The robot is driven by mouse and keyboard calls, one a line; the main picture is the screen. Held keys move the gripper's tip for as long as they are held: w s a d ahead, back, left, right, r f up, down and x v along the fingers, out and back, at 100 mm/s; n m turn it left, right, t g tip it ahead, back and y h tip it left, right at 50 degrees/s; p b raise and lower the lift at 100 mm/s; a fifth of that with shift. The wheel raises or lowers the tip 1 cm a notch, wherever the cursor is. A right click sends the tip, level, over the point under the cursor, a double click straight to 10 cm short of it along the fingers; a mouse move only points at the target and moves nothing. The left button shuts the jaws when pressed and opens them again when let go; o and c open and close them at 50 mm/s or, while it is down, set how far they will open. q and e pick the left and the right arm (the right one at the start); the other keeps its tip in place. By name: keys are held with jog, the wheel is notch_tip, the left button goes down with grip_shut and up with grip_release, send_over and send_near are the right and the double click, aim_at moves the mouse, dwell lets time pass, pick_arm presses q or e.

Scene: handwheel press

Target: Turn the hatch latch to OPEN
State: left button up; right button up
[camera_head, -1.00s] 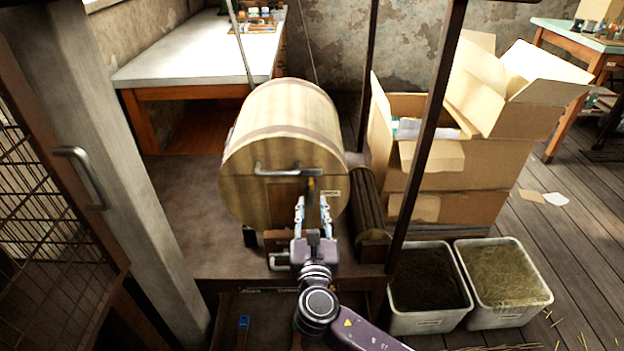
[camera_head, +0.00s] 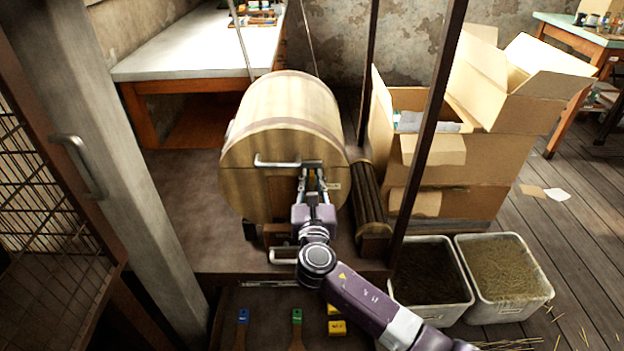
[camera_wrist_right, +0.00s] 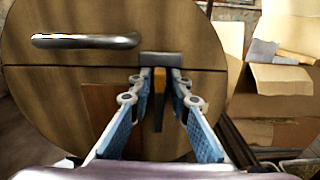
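The hatch is the front face of a wooden drum (camera_head: 245,170), with a metal bar handle (camera_head: 278,161) across it. The handle is at the upper left in the right wrist view (camera_wrist_right: 85,41). The latch (camera_wrist_right: 159,88) is a narrow upright piece, orange above and dark below, just under a grey block (camera_wrist_right: 160,59). My right gripper (camera_head: 312,177) is at the drum face, with its fingers on either side of the latch. In the wrist view (camera_wrist_right: 161,78) narrow gaps show between fingers and latch, so it looks open. Any OPEN marking is not readable. My left gripper is not in view.
A dark slatted roller (camera_head: 368,200) stands right of the drum. A dark post (camera_head: 428,130) rises beside cardboard boxes (camera_head: 490,175). Two bins (camera_head: 440,302) stand on the floor at the right. A small metal handle (camera_head: 283,256) and brushes (camera_head: 297,318) are below the drum.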

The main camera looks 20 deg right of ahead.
grip_shut()
jog(key=shift+f, duration=0.1)
jog(key=shift+m, duration=0.3)
jog(key=shift+s+d+m, duration=0.1)
jog(key=shift+d+m, duration=0.05)
jog(key=shift+m, duration=0.35)
pick_arm(q)
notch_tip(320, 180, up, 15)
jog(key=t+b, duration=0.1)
jog(key=b, duration=0.5)
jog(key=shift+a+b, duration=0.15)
jog(key=shift+b, duration=0.15)
pick_arm(e)
jog(key=shift+s+d+f+m, duration=0.1)
jog(key=shift+d+f+m, duration=0.3)
jog(key=shift+m, duration=2.3)
jog(key=shift+s+d+f+m, duration=0.15)
jog(key=shift+f+m, duration=0.35)
jog(key=shift+m, duration=2.2)
jog(key=shift+d+f+m, duration=0.35)
jog(key=shift+f+m, duration=0.1)
jog(key=shift+m, duration=2.25)
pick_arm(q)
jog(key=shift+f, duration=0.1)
